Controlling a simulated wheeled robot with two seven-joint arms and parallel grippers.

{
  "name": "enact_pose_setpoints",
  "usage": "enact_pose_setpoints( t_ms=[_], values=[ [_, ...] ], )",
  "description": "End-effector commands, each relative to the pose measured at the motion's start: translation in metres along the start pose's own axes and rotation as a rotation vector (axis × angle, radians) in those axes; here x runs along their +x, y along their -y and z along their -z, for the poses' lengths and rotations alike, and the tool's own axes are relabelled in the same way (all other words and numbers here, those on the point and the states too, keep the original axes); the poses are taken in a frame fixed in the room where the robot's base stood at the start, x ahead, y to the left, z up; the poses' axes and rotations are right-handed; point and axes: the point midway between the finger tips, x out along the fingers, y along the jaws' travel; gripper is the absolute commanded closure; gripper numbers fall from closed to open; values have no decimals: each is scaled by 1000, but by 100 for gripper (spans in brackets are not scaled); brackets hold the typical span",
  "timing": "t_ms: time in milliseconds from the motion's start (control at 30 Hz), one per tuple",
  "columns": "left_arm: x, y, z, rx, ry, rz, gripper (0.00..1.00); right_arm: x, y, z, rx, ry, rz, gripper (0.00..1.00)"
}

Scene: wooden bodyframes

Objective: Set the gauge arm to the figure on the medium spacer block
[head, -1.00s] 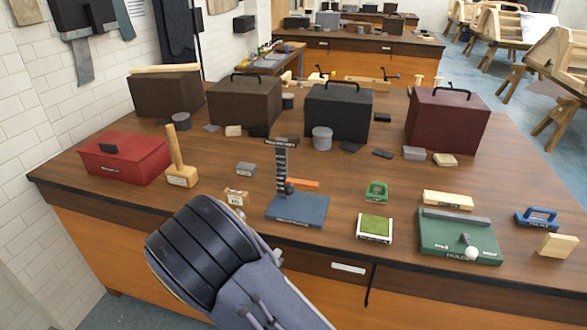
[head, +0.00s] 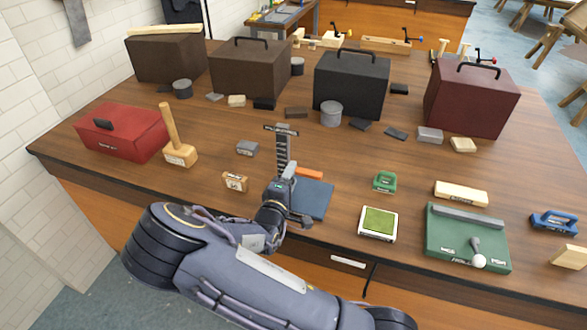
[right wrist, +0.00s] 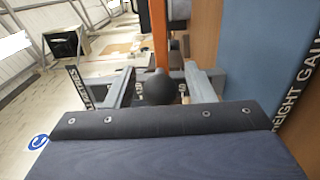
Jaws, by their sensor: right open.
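The height gauge stands near the table's front, with a blue base (head: 314,199) and a dark upright scale (head: 282,150) headed by a crosspiece. Its orange gauge arm (head: 309,173) points right; it also shows in the right wrist view (right wrist: 160,35), with a dark round knob (right wrist: 155,88). My right gripper (head: 287,183) is at the upright and covers its lower part. In the right wrist view its open fingers (right wrist: 155,82) lie either side of the knob; contact cannot be told. Small labelled blocks (head: 235,182) and (head: 247,148) stand left of the gauge; their figures are unreadable.
A wooden mallet (head: 178,153) and red toolbox (head: 122,137) stand left. A green-topped pad (head: 378,223), green clamp-like piece (head: 385,182) and green board with lever (head: 440,245) lie right. Large cases (head: 350,85) line the back.

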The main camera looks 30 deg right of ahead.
Motion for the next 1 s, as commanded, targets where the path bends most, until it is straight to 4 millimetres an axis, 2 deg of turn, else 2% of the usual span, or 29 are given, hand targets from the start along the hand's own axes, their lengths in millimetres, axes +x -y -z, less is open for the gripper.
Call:
enact_pose_setpoints(
  t_ms=[200, 500, 867, 1000],
  values=[
    [-6, -3, 3, 0, 0, 0, 64, 20, 0, 0, 1, 1, 2, 51],
    [-5, -2, 3, 0, 0, 0, 64, 22, 1, 0, 1, -1, 2, 52],
    [-5, -2, 3, 0, 0, 0, 64, 22, 0, 0, 1, -1, 2, 99],
    [-5, -2, 3, 0, 0, 0, 64, 22, 1, 0, 1, 0, 2, 100]
  ],
)
